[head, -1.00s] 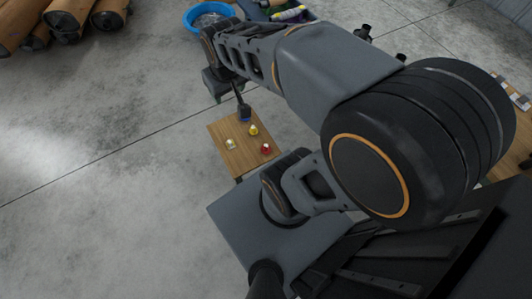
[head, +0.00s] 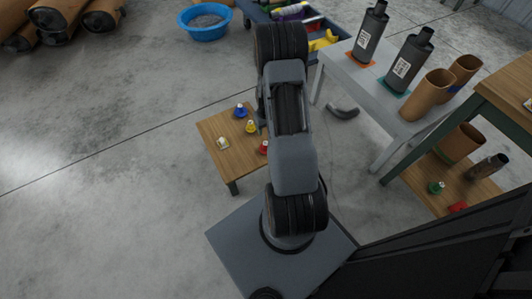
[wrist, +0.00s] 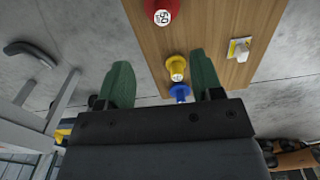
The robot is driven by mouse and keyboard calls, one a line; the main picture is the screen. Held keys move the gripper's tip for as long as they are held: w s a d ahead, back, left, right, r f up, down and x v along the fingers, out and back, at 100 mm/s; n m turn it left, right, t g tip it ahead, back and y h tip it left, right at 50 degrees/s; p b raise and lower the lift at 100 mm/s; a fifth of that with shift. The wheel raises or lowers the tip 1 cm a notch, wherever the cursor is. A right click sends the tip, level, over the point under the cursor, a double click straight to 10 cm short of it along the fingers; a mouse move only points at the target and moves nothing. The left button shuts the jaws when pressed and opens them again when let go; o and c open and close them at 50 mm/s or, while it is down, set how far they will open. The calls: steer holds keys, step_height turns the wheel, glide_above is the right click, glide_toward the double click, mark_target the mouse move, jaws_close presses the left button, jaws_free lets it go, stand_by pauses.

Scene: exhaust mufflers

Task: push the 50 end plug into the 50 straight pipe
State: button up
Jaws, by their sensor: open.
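The red end plug (wrist: 162,13) shows the number 50 on its pale top in the wrist view. It stands on a low wooden table, and its red body (head: 264,147) shows beside my arm in the head view. My gripper (wrist: 160,60) is open, with its two green fingers apart and nothing held between them. The red plug lies beyond the fingertips, at the top edge of the wrist view. My arm mostly hides the gripper in the head view. Brown open pipes (head: 431,96) stand on the grey bench at right; I cannot read which is the 50 straight pipe.
Two dark mufflers (head: 410,64) stand on the grey bench (head: 388,118). A blue tub (head: 206,35) is behind.

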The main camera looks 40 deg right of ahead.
steer(key=shift+f+b, duration=1.5)
steer(key=shift+f, duration=2.75)
steer(key=shift+f, duration=0.1)
steer(key=f+b, duration=0.1)
steer(key=f, duration=0.1)
steer(key=f+b, duration=0.2)
steer(key=f, duration=0.1)
steer(key=shift+w+a, duration=0.1)
steer(key=shift+w, duration=0.1)
steer(key=c, duration=1)
